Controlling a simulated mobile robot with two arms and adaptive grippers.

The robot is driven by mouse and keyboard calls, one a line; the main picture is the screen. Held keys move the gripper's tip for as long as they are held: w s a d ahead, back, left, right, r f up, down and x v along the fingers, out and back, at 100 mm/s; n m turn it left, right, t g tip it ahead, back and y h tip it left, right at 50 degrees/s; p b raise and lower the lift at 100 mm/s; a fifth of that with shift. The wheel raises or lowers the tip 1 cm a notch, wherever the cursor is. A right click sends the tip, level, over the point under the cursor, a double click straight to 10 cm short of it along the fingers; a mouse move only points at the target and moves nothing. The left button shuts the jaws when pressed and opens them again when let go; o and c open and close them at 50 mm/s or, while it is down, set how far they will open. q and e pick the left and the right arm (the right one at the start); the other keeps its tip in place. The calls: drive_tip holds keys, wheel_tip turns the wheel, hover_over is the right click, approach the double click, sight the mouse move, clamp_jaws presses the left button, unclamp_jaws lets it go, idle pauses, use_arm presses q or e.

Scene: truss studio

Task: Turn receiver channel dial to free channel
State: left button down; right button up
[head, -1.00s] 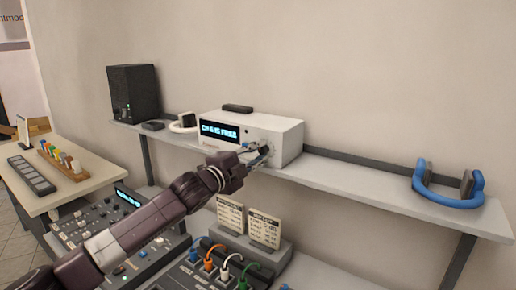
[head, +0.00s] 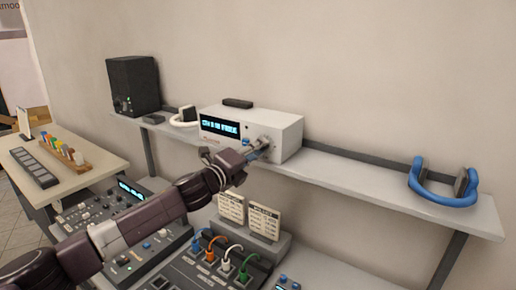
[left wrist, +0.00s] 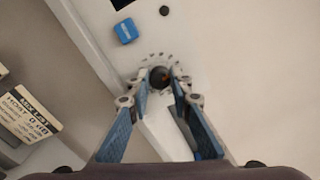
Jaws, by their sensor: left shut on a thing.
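The white receiver (head: 283,138) sits on the wall shelf, with a lit cyan display (head: 220,127) that seems to read "CH 6 IS FREE". Its round dark channel dial (left wrist: 159,77) shows in the left wrist view, ringed by dark marks on the white front. My left gripper (left wrist: 158,90) is shut on the dial, one blue-padded finger on each side. In the head view the left gripper (head: 258,151) reaches the right part of the receiver front and hides the dial. A blue button (left wrist: 125,31) sits beside the dial. My right gripper is out of view.
A black speaker (head: 133,84) and blue headphones (head: 445,187) stand on the shelf (head: 345,170). Below are a mixer (head: 95,215), a patch panel with coloured plugs (head: 205,270) and two small cards (head: 264,222).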

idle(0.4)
use_arm(q)
drive_tip(key=c, duration=1.7)
unclamp_jaws()
drive_tip(key=shift+c, duration=0.2)
drive_tip(key=v, duration=1.2)
drive_tip(key=shift+d, duration=0.1)
